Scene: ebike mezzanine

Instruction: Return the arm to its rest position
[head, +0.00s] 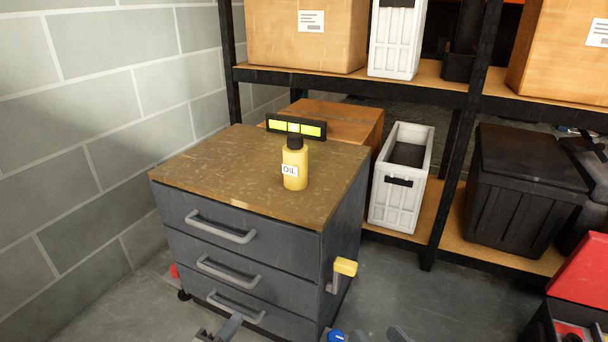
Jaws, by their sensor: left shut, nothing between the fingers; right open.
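My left gripper (222,329) shows as a grey shape at the bottom edge, in front of the cabinet's lowest drawer. It is shut and empty. My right gripper (370,335) is just at the bottom edge, right of the cabinet, mostly cut off by the frame. It is open, and nothing shows between its fingers. Both arms are almost wholly out of the picture. A yellow bottle labelled OIL (294,169) with a black cap stands upright on the cabinet top, apart from both grippers.
The grey drawer cabinet (250,255) has three handles and a yellow-gripped crank (344,268) on its right side. A lit yellow-green display (296,127) stands behind the bottle. Shelving behind holds boxes, a white bin (402,196) and a black crate (520,190). A red-lidded box (582,275) is at right.

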